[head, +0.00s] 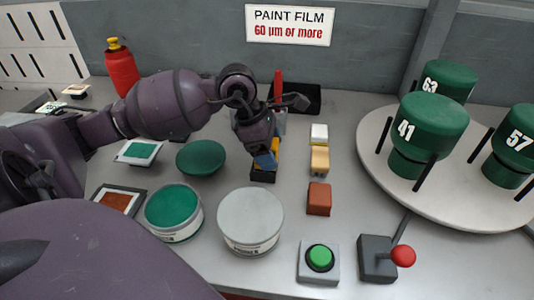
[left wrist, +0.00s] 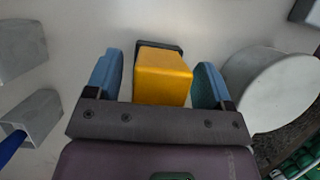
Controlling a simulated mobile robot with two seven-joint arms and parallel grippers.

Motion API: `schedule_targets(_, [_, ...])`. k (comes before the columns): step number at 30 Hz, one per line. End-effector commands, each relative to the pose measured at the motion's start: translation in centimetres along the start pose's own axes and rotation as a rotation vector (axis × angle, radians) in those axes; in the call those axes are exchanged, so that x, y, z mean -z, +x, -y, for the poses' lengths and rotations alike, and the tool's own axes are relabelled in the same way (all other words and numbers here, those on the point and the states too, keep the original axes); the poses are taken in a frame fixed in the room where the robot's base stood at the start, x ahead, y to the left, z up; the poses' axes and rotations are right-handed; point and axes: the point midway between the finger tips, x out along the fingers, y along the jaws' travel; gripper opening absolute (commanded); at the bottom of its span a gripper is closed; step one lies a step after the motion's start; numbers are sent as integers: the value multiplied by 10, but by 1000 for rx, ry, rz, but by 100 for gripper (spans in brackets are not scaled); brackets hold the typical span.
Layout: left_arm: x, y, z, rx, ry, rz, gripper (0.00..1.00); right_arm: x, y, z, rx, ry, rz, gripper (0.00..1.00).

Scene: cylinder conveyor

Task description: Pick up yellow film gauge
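The yellow film gauge (left wrist: 163,80) is a yellow block with a dark end, standing between the two blue fingers of my left gripper (left wrist: 160,84) in the left wrist view. The fingers are open, one on each side of it, with a clear gap on the left finger's side and a narrower one on the other. In the head view my left gripper (head: 267,160) points down over the gauge, whose yellow side (head: 276,148) is mostly hidden behind the fingers. My right gripper is not in view.
A tan block (head: 319,161), a white block (head: 319,133) and a red-brown block (head: 319,199) stand to the right. A grey-lidded can (head: 250,217) and a green-topped can (head: 173,208) stand in front. A turntable (head: 462,212) carries green numbered containers. A green button (head: 319,257) is near the front.

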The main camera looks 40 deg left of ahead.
Motion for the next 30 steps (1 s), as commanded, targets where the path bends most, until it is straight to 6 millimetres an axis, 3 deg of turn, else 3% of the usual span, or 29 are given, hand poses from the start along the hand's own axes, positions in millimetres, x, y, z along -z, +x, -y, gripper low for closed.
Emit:
schedule_targets(1, [0,0,0,0,0,0,67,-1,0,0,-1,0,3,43])
schedule_targets(11, [0,0,0,0,0,0,18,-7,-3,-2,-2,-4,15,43])
schedule_targets(17, [0,-1,0,0,0,0,18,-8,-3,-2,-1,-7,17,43])
schedule_targets(22, [-5,-13,-1,-4,2,1,18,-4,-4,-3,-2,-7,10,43])
schedule_targets(30, [-28,-69,-1,-10,4,3,18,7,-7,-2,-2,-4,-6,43])
